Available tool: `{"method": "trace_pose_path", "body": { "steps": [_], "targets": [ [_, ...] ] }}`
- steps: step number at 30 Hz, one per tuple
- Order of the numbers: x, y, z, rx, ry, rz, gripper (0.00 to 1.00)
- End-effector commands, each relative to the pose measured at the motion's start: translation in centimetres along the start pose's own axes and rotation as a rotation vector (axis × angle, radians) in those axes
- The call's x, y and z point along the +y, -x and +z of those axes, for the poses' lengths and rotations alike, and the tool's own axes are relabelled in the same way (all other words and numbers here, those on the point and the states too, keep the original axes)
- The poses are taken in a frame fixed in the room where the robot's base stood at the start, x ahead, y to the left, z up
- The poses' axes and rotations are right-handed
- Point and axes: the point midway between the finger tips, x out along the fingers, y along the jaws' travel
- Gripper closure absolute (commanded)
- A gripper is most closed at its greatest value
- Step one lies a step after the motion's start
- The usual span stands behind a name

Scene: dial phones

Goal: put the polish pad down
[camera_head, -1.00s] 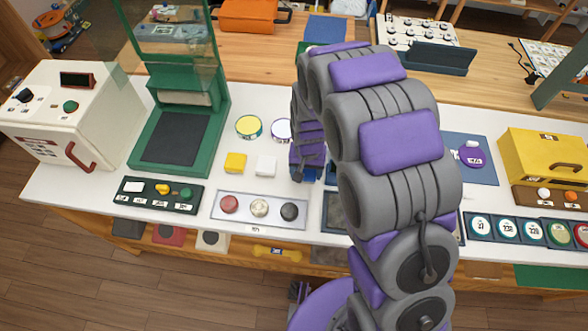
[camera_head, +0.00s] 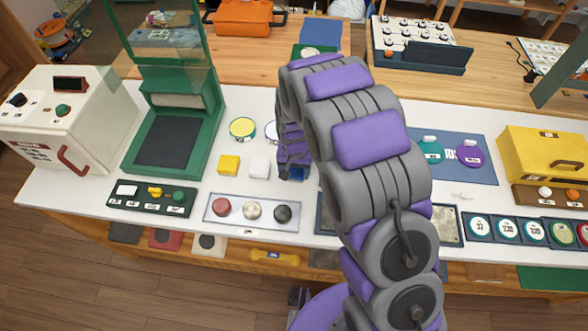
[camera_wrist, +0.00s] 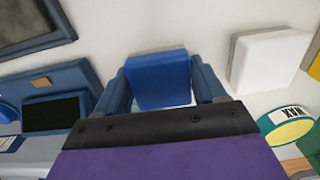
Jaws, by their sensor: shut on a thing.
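The polish pad is a blue square block (camera_wrist: 160,78) between the two fingers of my gripper (camera_wrist: 162,88) in the wrist view. The fingers are shut on its sides. In the head view, my gripper (camera_head: 294,166) is low over the white counter, right of the white pad (camera_head: 259,168), and a bit of the blue pad shows below it. I cannot tell whether the pad touches the counter. The white pad also shows in the wrist view (camera_wrist: 270,60), a short gap right of the blue pad. A yellow pad (camera_head: 228,165) sits left of the white one.
Round tins (camera_head: 242,129) stand behind the pads. A tray with red, cream and dark knobs (camera_head: 251,212) lies in front. The green press (camera_head: 170,140) is at left. My arm hides much of the counter's middle. Bare white counter (camera_wrist: 140,25) surrounds the pad.

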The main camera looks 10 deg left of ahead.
Motion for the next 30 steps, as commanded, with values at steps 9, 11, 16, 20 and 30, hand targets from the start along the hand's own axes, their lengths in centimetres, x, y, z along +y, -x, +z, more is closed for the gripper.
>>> {"method": "trace_pose_path", "body": {
  "steps": [9,11,16,20,30],
  "targets": [
    [-0.34,-0.33,-0.01,-0.001,0.002,0.004,0.07],
    [-0.3,-0.35,-0.03,-0.001,0.002,0.003,0.05],
    [-0.21,-0.41,-0.03,-0.003,0.001,0.002,0.05],
    [-0.25,-0.47,-0.01,-0.004,0.002,0.004,0.05],
    [-0.15,-0.49,0.05,-0.006,0.002,0.004,0.05]
  ]
}}
